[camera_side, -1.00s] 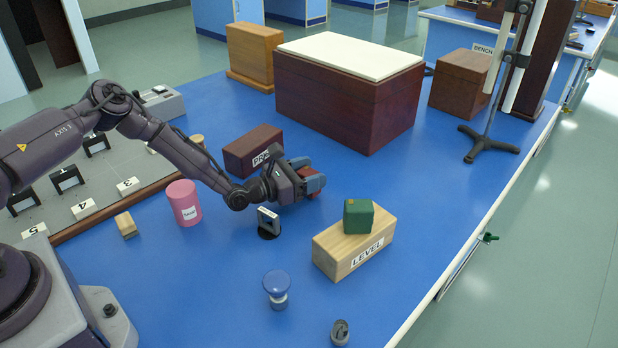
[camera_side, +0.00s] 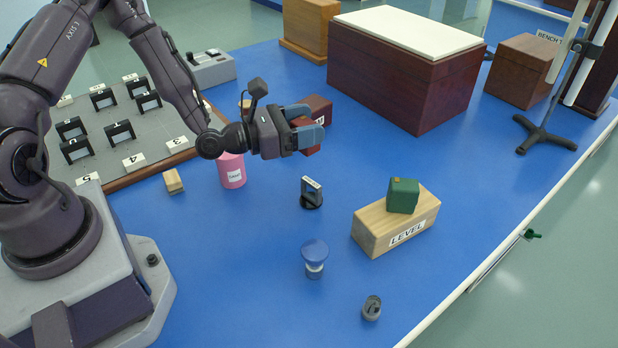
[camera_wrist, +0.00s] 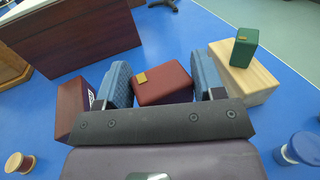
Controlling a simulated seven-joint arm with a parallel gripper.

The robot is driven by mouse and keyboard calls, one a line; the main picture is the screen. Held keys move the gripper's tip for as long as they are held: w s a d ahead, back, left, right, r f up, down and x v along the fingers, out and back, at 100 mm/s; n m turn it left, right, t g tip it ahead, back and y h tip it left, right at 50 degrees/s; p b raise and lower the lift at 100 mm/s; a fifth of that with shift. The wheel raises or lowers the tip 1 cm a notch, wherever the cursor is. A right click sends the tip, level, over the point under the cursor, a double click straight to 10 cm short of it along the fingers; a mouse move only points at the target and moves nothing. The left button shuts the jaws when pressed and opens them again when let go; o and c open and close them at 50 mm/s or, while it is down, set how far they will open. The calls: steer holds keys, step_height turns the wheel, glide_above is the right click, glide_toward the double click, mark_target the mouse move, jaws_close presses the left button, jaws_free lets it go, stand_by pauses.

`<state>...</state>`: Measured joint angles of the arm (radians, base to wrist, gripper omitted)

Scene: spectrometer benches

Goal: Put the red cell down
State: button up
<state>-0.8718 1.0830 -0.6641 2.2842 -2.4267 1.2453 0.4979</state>
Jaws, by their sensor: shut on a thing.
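The red cell (camera_wrist: 163,85), a dark red block with a small gold cap, sits between the two blue finger pads of my gripper (camera_wrist: 162,76) in the wrist view. My gripper (camera_side: 308,135) is shut on it and holds it above the blue bench in the side view, where the fingers hide most of the red cell (camera_side: 303,122). A green cell (camera_side: 403,195) stands on the pale wooden block marked LEVEL (camera_side: 372,229); it also shows in the wrist view (camera_wrist: 242,48).
A dark red box (camera_side: 319,106) is just behind my gripper. A pink canister (camera_side: 232,171), a small black stand (camera_side: 312,192), a blue-capped jar (camera_side: 314,258) and a grey part (camera_side: 371,308) stand nearby. A board with numbered slots (camera_side: 140,135) lies left.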

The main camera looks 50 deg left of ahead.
steer(key=s+d+f+m+g+h, duration=0.1)
steer(key=s+d+h, duration=0.1)
steer(key=d, duration=0.3)
steer(key=s+d+f+m+g+h, duration=0.1)
steer(key=s+d+m+g+h, duration=0.1)
steer(key=s+d, duration=0.2)
steer(key=s+d+f+m+g+h, duration=0.1)
steer(key=s+d+m+h, duration=0.1)
steer(key=d, duration=0.5)
steer(key=shift+s+f+h, duration=0.1)
steer(key=shift+s+h, duration=0.3)
steer(key=shift+h, duration=0.2)
steer(key=s+d+f+m+g+h, duration=0.2)
steer(key=s+d+m+g+h, duration=0.3)
steer(key=s+d, duration=0.45)
steer(key=shift+g+y, duration=0.6)
steer(key=f, duration=0.2)
steer(key=s+a+f, duration=0.1)
steer(key=f, duration=0.1)
steer(key=s+f, duration=0.1)
steer(key=f, duration=0.2)
steer(key=shift+a, duration=0.25)
steer(key=shift+w+f, duration=0.1)
steer(key=shift+f, duration=0.15)
steer(key=shift+f, duration=0.1)
steer(key=o, duration=1)
